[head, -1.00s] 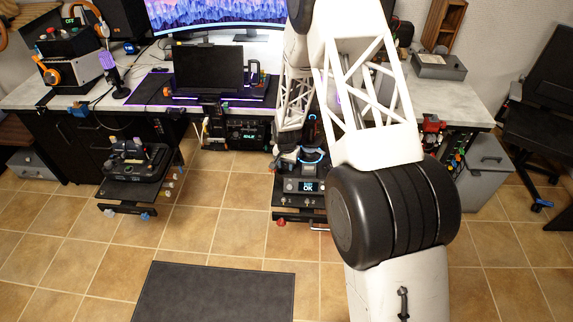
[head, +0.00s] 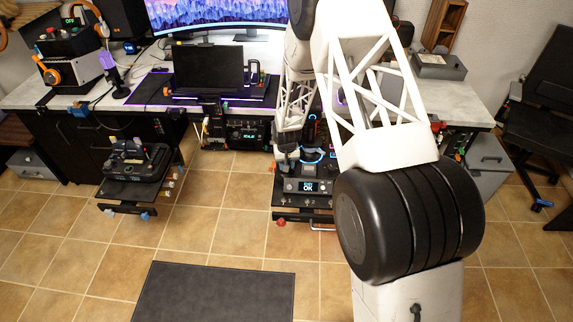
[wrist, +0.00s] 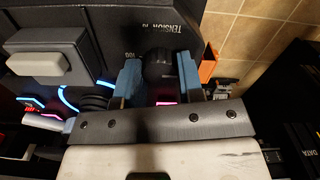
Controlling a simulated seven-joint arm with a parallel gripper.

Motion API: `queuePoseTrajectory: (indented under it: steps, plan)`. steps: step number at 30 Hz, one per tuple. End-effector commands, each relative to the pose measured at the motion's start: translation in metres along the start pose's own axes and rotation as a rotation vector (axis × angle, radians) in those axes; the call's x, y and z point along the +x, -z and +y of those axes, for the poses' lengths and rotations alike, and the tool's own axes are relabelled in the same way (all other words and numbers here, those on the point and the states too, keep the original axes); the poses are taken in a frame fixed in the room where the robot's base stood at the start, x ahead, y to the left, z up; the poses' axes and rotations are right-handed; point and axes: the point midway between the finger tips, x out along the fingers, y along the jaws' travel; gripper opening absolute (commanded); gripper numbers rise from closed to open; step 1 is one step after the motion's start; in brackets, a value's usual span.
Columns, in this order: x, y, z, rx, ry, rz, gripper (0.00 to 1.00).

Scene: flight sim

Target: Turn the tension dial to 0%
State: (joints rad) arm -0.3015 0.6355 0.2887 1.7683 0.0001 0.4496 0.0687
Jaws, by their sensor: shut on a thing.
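The tension dial (wrist: 157,64) is a dark round knob on a black panel (wrist: 105,25) in the wrist view. Lettering reading "TENSION %" is beside it, and a "100" mark is near the left finger. My gripper (wrist: 159,76) has its two blue fingers on either side of the dial and is shut on it. The dial's pointer is too dark to read. In the head view my gripper (head: 287,160) is at the right-hand control unit (head: 304,186), whose small screen reads "OK". The dial cannot be made out there.
A grey block with a pale rocker (wrist: 62,67) and glowing blue rings lie left of the fingers. An orange part (wrist: 208,63) is close to the right finger. The desk (head: 440,92) is behind the unit. Open tiled floor and a dark mat (head: 215,291) lie in front.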

Motion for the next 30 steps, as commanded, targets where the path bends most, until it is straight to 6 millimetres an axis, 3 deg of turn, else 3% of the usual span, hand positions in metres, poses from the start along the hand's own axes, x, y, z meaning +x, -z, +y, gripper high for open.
queuePoseTrajectory:
  steps: [12,26,27,30]
  plan:
    - [-0.0009,0.0007,-0.0001,-0.203,0.000,0.002,0.11]
    - [-0.0010,0.0008,-0.0001,-0.220,0.000,0.002,0.11]
    - [-0.0010,0.0009,-0.0001,-0.220,0.000,0.002,0.41]
    - [-0.0008,0.0007,-0.0001,-0.220,0.000,0.002,0.56]
